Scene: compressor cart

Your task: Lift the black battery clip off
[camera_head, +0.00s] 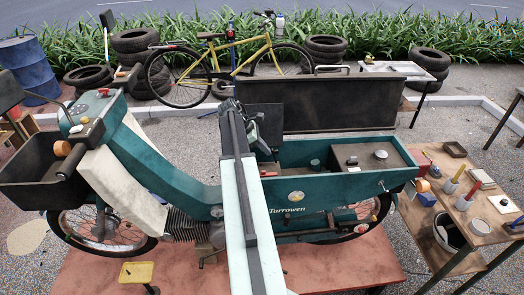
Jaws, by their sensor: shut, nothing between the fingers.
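The teal cargo moped (300,215) stands side-on with its rear box (335,184) open. My arm rises from the bottom middle across the moped. My gripper (264,148), small and dark, is at the left end of the open box, partly behind my arm. It is shut, with nothing seen in it. I cannot make out the black battery clip. The box's left end is partly hidden by my arm.
The raised black lid (340,103) stands behind the box. A wooden bench (470,222) with tools and small containers is close on the right. A yellow bicycle (232,62) and stacked tyres (135,45) are at the back. A small yellow-topped stand (136,272) is front left.

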